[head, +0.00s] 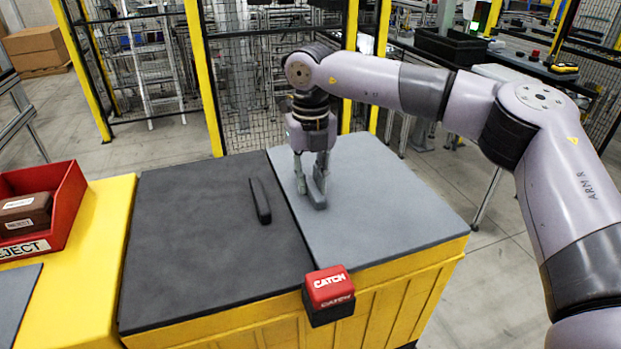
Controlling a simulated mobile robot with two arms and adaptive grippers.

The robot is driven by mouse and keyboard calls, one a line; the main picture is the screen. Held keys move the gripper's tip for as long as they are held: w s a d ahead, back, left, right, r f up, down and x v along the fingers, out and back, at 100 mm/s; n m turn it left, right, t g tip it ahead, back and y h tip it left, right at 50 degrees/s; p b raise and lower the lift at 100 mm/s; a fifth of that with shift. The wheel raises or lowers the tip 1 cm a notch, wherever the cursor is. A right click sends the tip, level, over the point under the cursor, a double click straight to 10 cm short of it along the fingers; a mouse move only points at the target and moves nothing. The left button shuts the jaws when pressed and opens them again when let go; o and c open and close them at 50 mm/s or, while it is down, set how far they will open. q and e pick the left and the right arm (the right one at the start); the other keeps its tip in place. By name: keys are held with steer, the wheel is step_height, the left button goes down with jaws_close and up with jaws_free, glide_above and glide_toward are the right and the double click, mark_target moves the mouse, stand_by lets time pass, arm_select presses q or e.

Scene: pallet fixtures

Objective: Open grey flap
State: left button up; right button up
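The grey flap (385,208) is the light grey right-hand panel on top of a yellow bin, and it lies flat and closed. A grey bar handle (318,202) sits near its left edge. My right gripper (311,186) points down at this handle, with its fingers at the handle's far part. The fingers show a gap between them, but whether they grip the handle is unclear. A red and black catch (330,292) marked CATCH sits at the bin's front edge, by the seam between the panels. My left gripper is out of view.
A dark panel (205,250) with a black handle (260,201) lies flat left of the grey flap. A red reject tray (62,215) holding brown boxes stands on a yellow surface at far left. Yellow-posted mesh fencing stands behind the bin.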

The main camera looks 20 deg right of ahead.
jaws_close()
stand_by(0.3)
